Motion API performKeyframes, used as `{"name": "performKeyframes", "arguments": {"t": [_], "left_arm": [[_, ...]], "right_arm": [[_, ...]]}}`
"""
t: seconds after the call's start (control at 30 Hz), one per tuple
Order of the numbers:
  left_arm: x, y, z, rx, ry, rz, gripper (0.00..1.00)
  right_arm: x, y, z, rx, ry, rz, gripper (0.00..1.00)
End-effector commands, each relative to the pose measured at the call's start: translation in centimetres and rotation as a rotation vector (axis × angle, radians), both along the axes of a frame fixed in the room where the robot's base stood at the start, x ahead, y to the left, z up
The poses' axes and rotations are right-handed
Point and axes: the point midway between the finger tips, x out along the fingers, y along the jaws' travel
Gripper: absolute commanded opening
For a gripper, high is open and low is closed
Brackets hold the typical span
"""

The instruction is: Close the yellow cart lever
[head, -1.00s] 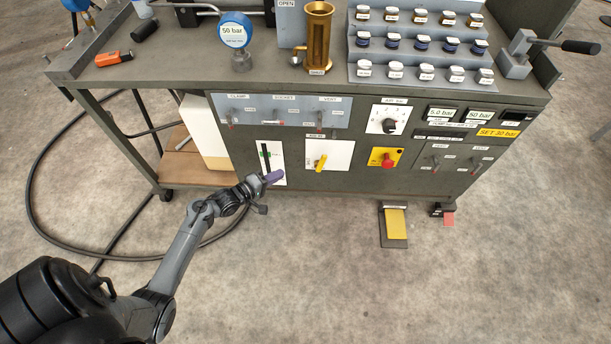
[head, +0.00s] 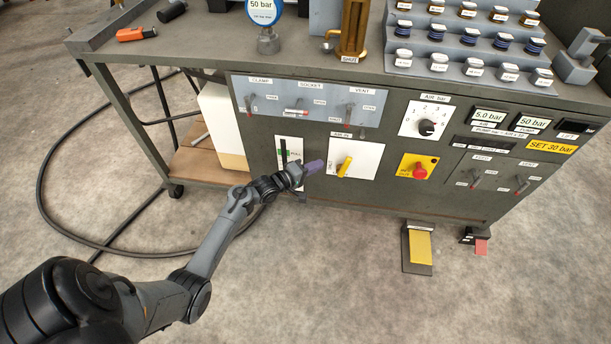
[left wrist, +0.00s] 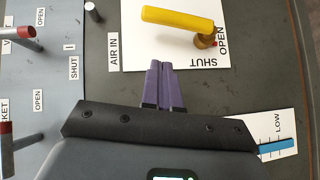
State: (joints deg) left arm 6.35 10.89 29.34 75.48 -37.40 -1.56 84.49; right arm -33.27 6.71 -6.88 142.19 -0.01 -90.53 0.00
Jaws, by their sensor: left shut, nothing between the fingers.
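The yellow lever (head: 345,166) is on a white plate (head: 369,160) on the cart's front panel, under the AIR IN label. In the left wrist view the yellow lever (left wrist: 178,19) extends left from its brass pivot, near the printed words SHUT and OPEN. My left gripper (head: 316,166) is just left of the plate in the head view. In the left wrist view its purple fingers (left wrist: 164,68) are together and empty, with their tips near the plate's edge and apart from the lever. My right gripper is not in view.
A level gauge strip (head: 284,152) is beside my left gripper. The CLAMP, SOCKET and VENT levers are on a grey plate (head: 325,98) above. A red button (head: 420,170) is to the right. A yellow pedal (head: 420,246) is on the floor, which is clear in front.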

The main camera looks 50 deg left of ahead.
Motion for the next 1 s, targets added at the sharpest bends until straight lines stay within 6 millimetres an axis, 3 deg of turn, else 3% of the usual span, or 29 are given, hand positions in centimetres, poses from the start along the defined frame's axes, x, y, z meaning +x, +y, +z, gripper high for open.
{"name": "performKeyframes", "arguments": {"t": [0.03, 0.2, 0.4, 1.0], "left_arm": [[1.1, -0.1, -0.6, 0.001, -0.003, 0.000, 0.00], [3.8, -0.6, -1.1, -0.001, -0.001, -0.001, 0.00], [5.1, -2.6, -1.4, -0.001, -0.001, 0.000, 0.00], [5.7, -3.5, -1.3, 0.000, 0.001, 0.001, 0.00]], "right_arm": [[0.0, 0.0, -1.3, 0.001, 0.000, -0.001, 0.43], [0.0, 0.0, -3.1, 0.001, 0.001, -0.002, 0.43], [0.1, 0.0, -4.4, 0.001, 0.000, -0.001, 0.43], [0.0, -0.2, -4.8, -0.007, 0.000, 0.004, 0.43]]}}
